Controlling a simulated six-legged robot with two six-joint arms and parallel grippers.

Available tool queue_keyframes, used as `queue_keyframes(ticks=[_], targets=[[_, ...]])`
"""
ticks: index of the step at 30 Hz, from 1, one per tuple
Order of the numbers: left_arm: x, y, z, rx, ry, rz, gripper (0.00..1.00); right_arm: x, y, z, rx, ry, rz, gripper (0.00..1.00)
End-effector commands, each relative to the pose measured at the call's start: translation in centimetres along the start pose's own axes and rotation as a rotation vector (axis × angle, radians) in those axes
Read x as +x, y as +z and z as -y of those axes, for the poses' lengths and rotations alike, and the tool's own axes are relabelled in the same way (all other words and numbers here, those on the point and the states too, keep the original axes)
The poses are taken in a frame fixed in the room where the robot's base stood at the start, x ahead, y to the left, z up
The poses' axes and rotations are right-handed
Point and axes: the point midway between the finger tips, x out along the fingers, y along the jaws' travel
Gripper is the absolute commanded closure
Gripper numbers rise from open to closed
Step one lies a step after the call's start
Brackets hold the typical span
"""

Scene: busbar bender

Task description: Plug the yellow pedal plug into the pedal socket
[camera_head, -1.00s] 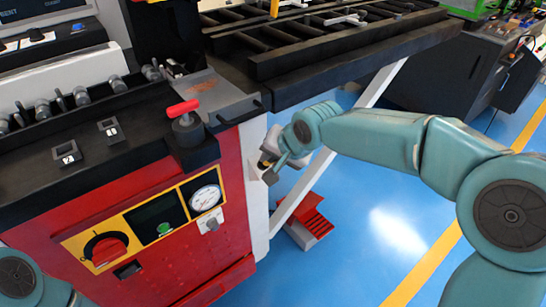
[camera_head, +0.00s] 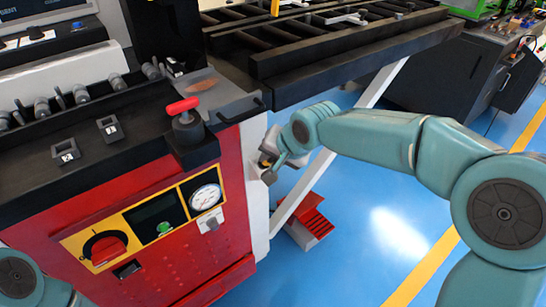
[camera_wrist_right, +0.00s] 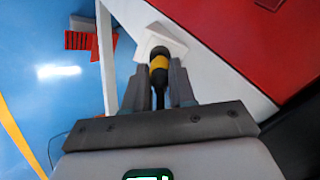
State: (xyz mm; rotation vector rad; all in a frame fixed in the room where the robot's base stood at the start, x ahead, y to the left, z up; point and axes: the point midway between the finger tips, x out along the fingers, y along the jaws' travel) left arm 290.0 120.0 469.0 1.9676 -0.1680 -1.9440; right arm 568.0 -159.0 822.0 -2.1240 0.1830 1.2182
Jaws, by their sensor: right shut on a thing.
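The yellow pedal plug (camera_wrist_right: 159,64), yellow with black bands, sits between the two fingers of my right gripper (camera_wrist_right: 161,85) in the right wrist view. A black cable runs back from it. The gripper is shut on the plug. The plug's front end is at a pale square socket plate (camera_wrist_right: 172,37) on the white leg of the machine. I cannot tell how deep it sits in the socket. In the head view my right gripper (camera_head: 266,168) is beside this white leg, and the plug is hard to make out there. My left gripper is out of view.
The red machine cabinet (camera_head: 150,270) fills the left, with its lever, dial and gauge. A red foot pedal (camera_head: 309,216) stands on the blue floor below my right gripper. A white slanted brace (camera_head: 303,192) runs close by it. The floor to the right is open.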

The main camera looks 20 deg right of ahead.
Motion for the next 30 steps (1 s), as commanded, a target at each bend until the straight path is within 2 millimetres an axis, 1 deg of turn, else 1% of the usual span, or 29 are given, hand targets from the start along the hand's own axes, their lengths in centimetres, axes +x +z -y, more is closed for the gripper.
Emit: queue_keyframes(ticks=[20, 21, 23, 24, 30], targets=[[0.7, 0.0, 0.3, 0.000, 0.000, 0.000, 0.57, 1.7, 0.0, 0.0, 0.000, 0.001, 0.001, 1.00], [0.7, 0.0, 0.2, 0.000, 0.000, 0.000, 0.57, 1.7, 0.0, 0.0, 0.000, 0.001, 0.001, 0.72], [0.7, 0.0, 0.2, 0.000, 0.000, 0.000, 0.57, 1.7, 0.0, 0.0, 0.000, 0.001, 0.001, 0.53], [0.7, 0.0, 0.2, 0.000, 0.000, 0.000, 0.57, 1.7, 0.0, 0.0, 0.000, 0.001, 0.001, 0.45], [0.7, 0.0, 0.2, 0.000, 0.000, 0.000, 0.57, 1.7, 0.0, 0.0, 0.000, 0.000, 0.001, 0.45]])
